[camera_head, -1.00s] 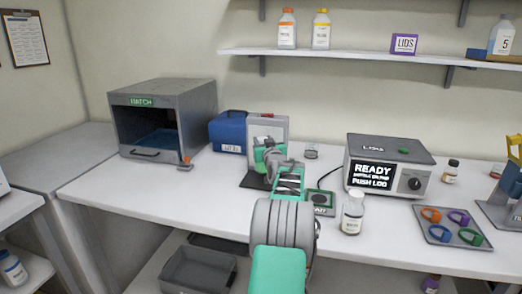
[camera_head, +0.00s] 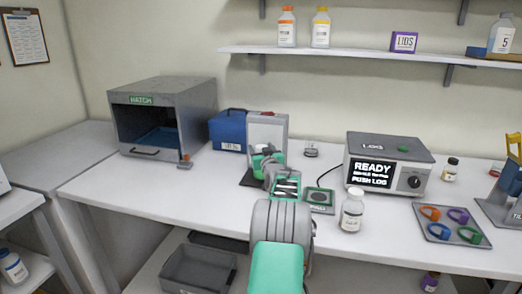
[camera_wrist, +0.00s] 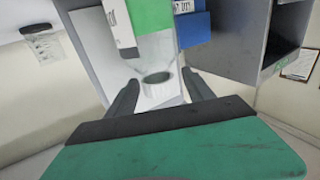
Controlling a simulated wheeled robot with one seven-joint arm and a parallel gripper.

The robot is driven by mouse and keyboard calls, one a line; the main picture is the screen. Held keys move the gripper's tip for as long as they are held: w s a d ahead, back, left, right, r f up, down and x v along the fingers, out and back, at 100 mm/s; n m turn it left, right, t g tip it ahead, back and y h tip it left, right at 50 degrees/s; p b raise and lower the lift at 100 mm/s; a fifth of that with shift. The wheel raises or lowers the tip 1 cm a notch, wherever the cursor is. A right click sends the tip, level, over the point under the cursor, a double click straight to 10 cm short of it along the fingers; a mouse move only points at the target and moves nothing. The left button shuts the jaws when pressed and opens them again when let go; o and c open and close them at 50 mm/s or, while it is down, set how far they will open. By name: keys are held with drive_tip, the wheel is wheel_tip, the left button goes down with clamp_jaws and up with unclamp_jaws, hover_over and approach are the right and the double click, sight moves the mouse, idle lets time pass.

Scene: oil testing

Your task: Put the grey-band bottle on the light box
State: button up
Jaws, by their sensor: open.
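A pale upright panel (camera_head: 281,128), which looks like the light box, stands on a dark base at the back of the bench. My gripper (camera_head: 262,160) is in front of it and hides its lower part. In the wrist view my open fingers (camera_wrist: 160,95) straddle a clear bottle-like shape with a grey ring (camera_wrist: 158,78); a gap shows on both sides. A green area (camera_wrist: 153,15) is above it in that picture. I cannot tell whether this is the grey-band bottle. Another clear bottle with a pale cap and white label (camera_head: 351,212) stands upright right of my arm.
A blue box (camera_head: 228,131) and the open grey hatch (camera_head: 165,98) are left of the panel. A small dark pad (camera_head: 320,201), a display unit (camera_head: 388,163) and a tray of coloured rings (camera_head: 437,234) are to the right. The left front bench is clear.

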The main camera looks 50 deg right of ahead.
drive_tip(key=shift+r, duration=0.1)
drive_tip(key=b+v, duration=0.2)
drive_tip(key=v, duration=1)
drive_tip(key=w+a+f+n+y, duration=0.1)
drive_tip(key=w+a+y, duration=0.1)
drive_tip(key=a, duration=0.5)
drive_tip(key=w+a+f+n+g+y, duration=0.1)
drive_tip(key=w+a+f+y, duration=0.1)
drive_tip(key=w+a, duration=0.2)
drive_tip(key=w+a+f+n+y, duration=0.1)
drive_tip(key=w+a+f+y, duration=0.1)
drive_tip(key=a, duration=0.7)
drive_tip(key=shift+w+a, duration=0.35)
drive_tip(key=shift+w, duration=0.55)
drive_tip(key=s+a+f+n+g+y, duration=0.1)
drive_tip(key=a+f+g+y, duration=0.15)
drive_tip(key=a, duration=0.65)
drive_tip(key=s+a+f+n+g+y, duration=0.1)
drive_tip(key=s+a+f+n+y, duration=0.15)
drive_tip(key=a, duration=0.65)
drive_tip(key=s+a+f+g, duration=0.3)
drive_tip(key=s+a+f, duration=0.1)
drive_tip(key=s+a, duration=0.5)
drive_tip(key=s+a+f+n+g, duration=0.1)
drive_tip(key=s+a+f+g, duration=0.3)
drive_tip(key=s+a, duration=0.5)
drive_tip(key=shift+s+y, duration=0.3)
drive_tip(key=shift+s, duration=0.85)
drive_tip(key=shift+d+g, duration=0.15)
drive_tip(key=shift+g, duration=0.1)
